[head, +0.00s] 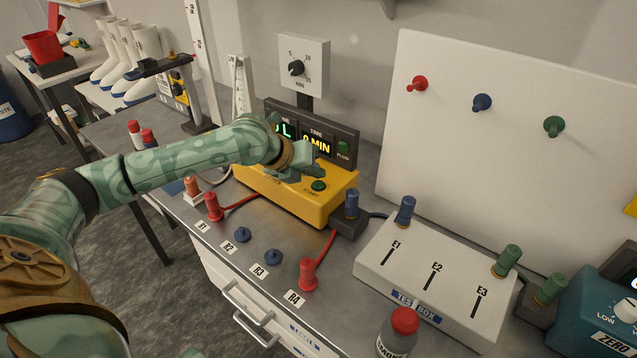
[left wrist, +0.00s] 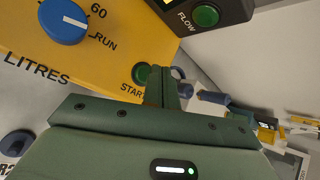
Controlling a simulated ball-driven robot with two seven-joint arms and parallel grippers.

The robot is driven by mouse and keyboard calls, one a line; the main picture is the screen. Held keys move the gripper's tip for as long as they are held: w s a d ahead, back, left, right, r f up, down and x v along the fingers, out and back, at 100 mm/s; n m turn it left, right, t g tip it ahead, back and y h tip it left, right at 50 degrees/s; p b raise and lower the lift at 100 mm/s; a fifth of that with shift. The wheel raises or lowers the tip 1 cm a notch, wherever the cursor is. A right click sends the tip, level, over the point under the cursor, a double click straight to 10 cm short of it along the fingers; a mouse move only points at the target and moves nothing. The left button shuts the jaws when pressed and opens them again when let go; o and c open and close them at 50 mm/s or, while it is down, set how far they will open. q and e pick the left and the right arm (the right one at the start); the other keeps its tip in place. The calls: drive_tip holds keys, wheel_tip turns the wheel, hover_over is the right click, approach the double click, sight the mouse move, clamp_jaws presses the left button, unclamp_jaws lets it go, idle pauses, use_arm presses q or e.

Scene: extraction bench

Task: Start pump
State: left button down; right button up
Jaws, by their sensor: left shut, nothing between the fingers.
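The yellow pump box (head: 285,203) stands on the bench and also shows in the left wrist view (left wrist: 105,35). Its green START button (head: 319,185) is on the top face, and it shows partly behind my fingers in the left wrist view (left wrist: 141,73). My left gripper (head: 314,171) is shut and empty, its tips right by the button. Whether they touch it I cannot tell. A blue knob (left wrist: 63,22) has a white line towards the side with 60 and RUN. The display (head: 316,143) reads 0 MIN; its left part is partly hidden by my arm. My right gripper is out of view.
A green FLOW lamp (head: 343,147) sits on the display panel behind. To the right are a white test box (head: 430,270) with plugs and a red-capped bottle (head: 397,335). Red plugs and blue sockets line the front edge.

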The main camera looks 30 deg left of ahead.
sight(314, 186)
use_arm(q)
drive_tip(key=shift+f, duration=0.1)
drive_tip(key=shift+f, duration=0.3)
drive_tip(key=shift+f, duration=0.4)
idle(0.8)
idle(0.3)
drive_tip(key=shift+r+p, duration=0.85)
drive_tip(key=shift+p, duration=0.15)
wheel_tip(314, 186, up, 5)
drive_tip(key=p, duration=0.5)
drive_tip(key=shift+r, duration=0.1)
